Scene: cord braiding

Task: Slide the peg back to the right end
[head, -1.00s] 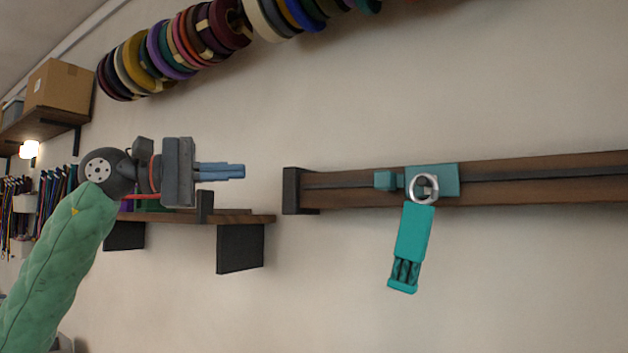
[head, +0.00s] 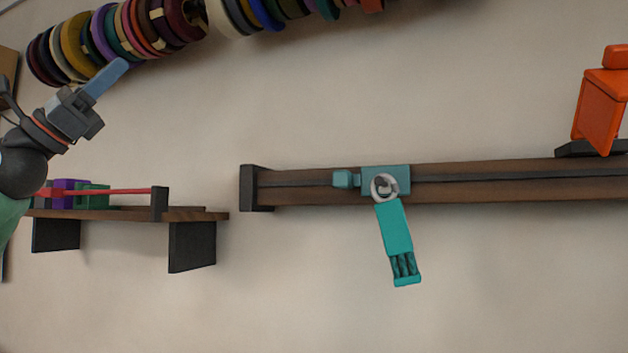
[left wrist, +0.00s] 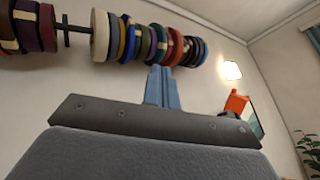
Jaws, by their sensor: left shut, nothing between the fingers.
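The teal peg (head: 398,180) sits on the dark slot of a wooden rail (head: 500,173) on the wall, nearer the rail's left end in the head view. A small teal knob (head: 344,179) sticks out at its left. A grey ring on it carries a hanging teal tag (head: 394,228), slightly tilted. My left gripper (head: 118,71) is up at the left, well apart from the peg, its blue fingers shut and empty, pointing up and right. In the left wrist view the fingers (left wrist: 160,88) show together with nothing between them. My right gripper is not in view.
A black end block (head: 247,188) closes the rail's left end. A small shelf (head: 130,214) with a red bar and purple and green blocks is below my left gripper. Spools (head: 130,30) hang above. An orange object (head: 600,108) stands above the rail at right.

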